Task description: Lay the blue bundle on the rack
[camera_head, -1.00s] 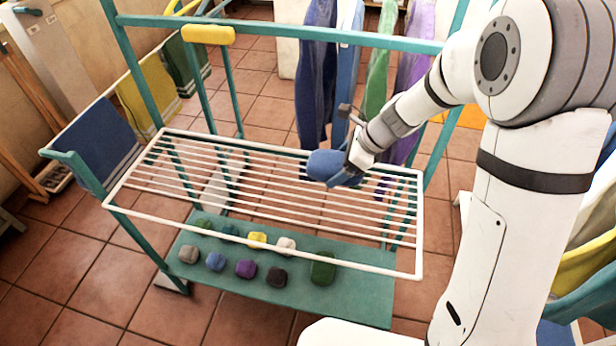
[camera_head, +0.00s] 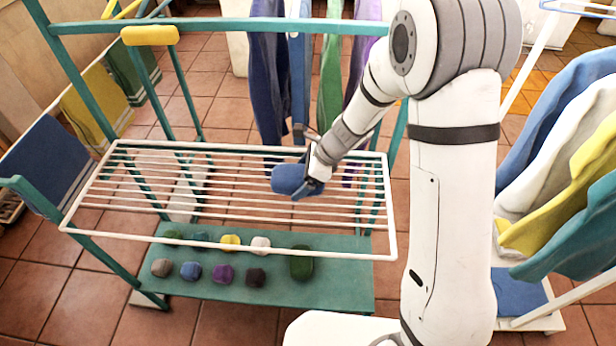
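The blue bundle (camera_head: 287,180) is a rounded cloth roll at the right half of the white wire rack (camera_head: 130,237). My gripper (camera_head: 308,184) is shut on the bundle's right side. The bundle overlaps the rack's bars in the picture; I cannot tell whether it touches them or hangs just above. The rack is level, framed in white, and carries nothing else. My gripper's fingers are partly hidden by the bundle and the wrist.
A teal shelf (camera_head: 330,280) under the rack holds several small coloured bundles. A teal rail (camera_head: 220,26) with hanging cloths (camera_head: 268,80) runs behind it. More cloths (camera_head: 570,150) hang at the right. The rack's left half is clear.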

